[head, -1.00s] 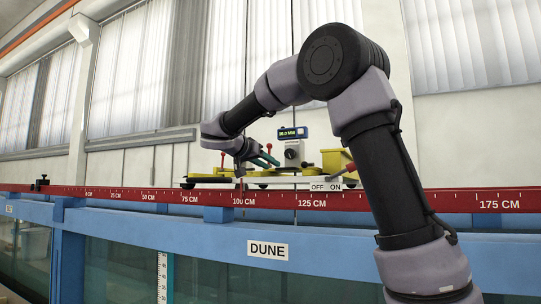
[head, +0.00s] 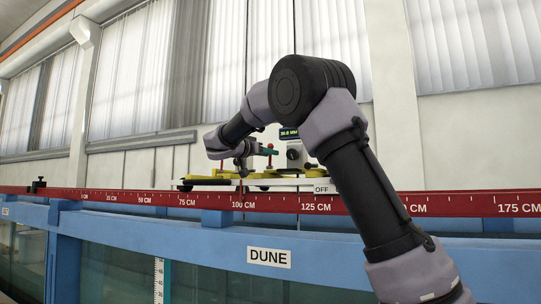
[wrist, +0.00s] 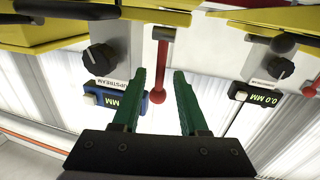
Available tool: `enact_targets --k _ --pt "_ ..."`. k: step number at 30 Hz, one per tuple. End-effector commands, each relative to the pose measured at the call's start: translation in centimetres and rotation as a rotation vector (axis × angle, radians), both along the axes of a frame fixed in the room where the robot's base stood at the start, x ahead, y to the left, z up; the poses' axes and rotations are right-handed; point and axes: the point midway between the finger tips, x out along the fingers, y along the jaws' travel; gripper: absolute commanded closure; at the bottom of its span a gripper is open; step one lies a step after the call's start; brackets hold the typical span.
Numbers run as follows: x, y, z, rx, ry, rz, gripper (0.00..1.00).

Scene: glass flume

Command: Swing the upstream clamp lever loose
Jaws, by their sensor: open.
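A red lever (wrist: 161,62) with a round red ball end (wrist: 158,97) stands in the middle of the wrist view, close to the upside-down UPSTREAM label (wrist: 113,84). My gripper (wrist: 166,72) is open. Its two green fingers lie left and right of the lever in the wrist view, with a gap on each side; I cannot tell the depth exactly. In the head view a red ball (head: 269,146) shows beside a green piece near my gripper, above the yellow carriage (head: 222,178). My arm hides much of the carriage's right side.
In the wrist view, black knobs (wrist: 100,58) and (wrist: 280,68) and displays (wrist: 118,100) flank the lever, with yellow carriage parts (wrist: 45,35) along the edge. In the head view the carriage stands over a red scaled rail (head: 170,200) on the blue flume frame (head: 150,230).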

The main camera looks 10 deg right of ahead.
Motion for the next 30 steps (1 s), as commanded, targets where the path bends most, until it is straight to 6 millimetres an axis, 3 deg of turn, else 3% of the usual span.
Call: enact_targets --k 6,14,17,18,30 --pt "1.02 -1.16 0.02 0.0 0.0 -0.001 0.57" --pt "1.09 -1.19 0.01 0.001 0.001 0.0 0.57" --pt "1.08 -1.18 0.01 0.0 0.0 0.0 0.95" --pt "1.07 -1.17 0.01 0.0 0.0 0.001 1.0" --pt "1.06 -1.16 -0.01 0.001 0.001 0.001 1.0"
